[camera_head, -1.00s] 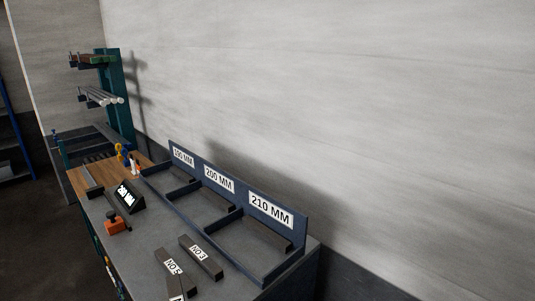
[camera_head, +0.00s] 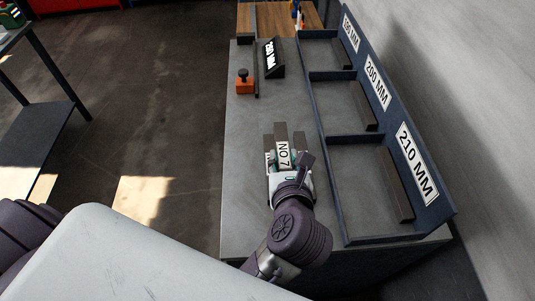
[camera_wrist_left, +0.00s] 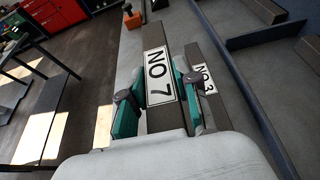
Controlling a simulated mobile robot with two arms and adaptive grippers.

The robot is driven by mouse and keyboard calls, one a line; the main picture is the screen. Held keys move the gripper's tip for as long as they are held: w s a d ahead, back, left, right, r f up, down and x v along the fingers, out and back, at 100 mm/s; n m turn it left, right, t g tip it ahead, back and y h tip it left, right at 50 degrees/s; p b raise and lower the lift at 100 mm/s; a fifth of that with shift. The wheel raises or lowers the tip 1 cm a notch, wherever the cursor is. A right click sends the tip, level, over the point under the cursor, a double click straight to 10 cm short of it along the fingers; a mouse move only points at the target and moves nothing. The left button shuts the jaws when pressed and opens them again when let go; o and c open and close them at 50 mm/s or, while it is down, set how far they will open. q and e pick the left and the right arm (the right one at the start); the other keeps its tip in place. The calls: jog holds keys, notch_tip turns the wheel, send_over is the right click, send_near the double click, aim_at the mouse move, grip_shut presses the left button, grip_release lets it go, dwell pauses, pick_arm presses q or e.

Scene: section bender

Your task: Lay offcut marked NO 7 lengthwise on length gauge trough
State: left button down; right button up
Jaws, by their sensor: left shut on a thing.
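The offcut marked NO 7 (camera_head: 281,135) is a dark grey bar with a white label. My left gripper (camera_head: 283,162) is shut on it, with a finger on each side. The wrist view shows the same bar (camera_wrist_left: 157,38) with its label upright between the teal fingers (camera_wrist_left: 158,90). I cannot tell its height above the bench. The length gauge trough (camera_head: 256,82) appears as a narrow dark strip further up the bench, beside a display; the gripper is well short of it. My right gripper is out of view.
Offcut NO 3 (camera_wrist_left: 228,98) lies close to the right of the held bar. An orange block with a black knob (camera_head: 244,87) and a black display (camera_head: 274,58) flank the trough. A compartmented bin (camera_head: 342,190) runs along the right. The bench (camera_head: 245,180) left of the gripper is clear.

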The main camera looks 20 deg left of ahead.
pick_arm(q)
jog(key=p, duration=0.2)
send_over(249, 166)
jog(key=s+d, duration=0.2)
jog(key=d, duration=0.2)
notch_tip(249, 166, down, 4)
jog(key=r, duration=0.1)
jog(key=w+a+f, duration=0.1)
jog(key=a, duration=0.1)
jog(key=w+a+f+p, duration=0.1)
jog(key=f, duration=0.1)
jog(key=shift+w+a+f, duration=0.1)
jog(key=shift+a, duration=0.25)
jog(key=shift+w+a+f, duration=0.1)
jog(key=shift+a+f, duration=0.05)
notch_tip(249, 166, down, 3)
jog(key=shift+f, duration=0.1)
jog(key=shift+f+p, duration=0.3)
jog(key=shift+f, duration=0.2)
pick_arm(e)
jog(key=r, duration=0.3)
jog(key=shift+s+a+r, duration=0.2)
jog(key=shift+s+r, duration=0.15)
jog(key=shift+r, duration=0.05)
pick_arm(q)
jog(key=shift+f, duration=0.1)
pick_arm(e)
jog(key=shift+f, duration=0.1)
